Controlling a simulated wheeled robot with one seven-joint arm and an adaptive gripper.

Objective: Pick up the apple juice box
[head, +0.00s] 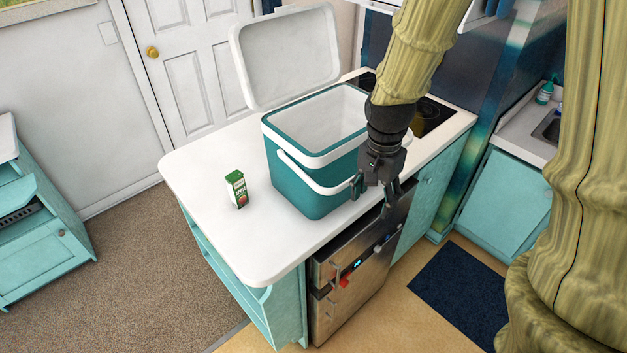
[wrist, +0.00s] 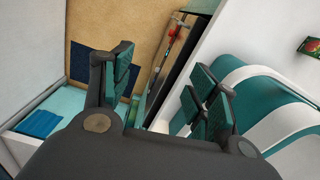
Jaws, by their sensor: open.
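The apple juice box (head: 237,189) is a small green and white carton with a red apple picture. It stands upright on the white counter, left of the cooler, in the head view. In the wrist view part of it shows at the right edge (wrist: 312,47). My gripper (head: 374,205) is open and empty. It points down at the front right side of the teal cooler, near the counter's front edge, well to the right of the juice box. In the wrist view its two fingers (wrist: 165,95) are spread apart.
The open teal cooler (head: 311,190), with its white lid (head: 287,58) raised and a white handle, stands between my gripper and the juice box. The white counter (head: 215,235) is clear around the box. A cooktop (head: 430,115) lies behind; an oven (head: 350,280) sits below.

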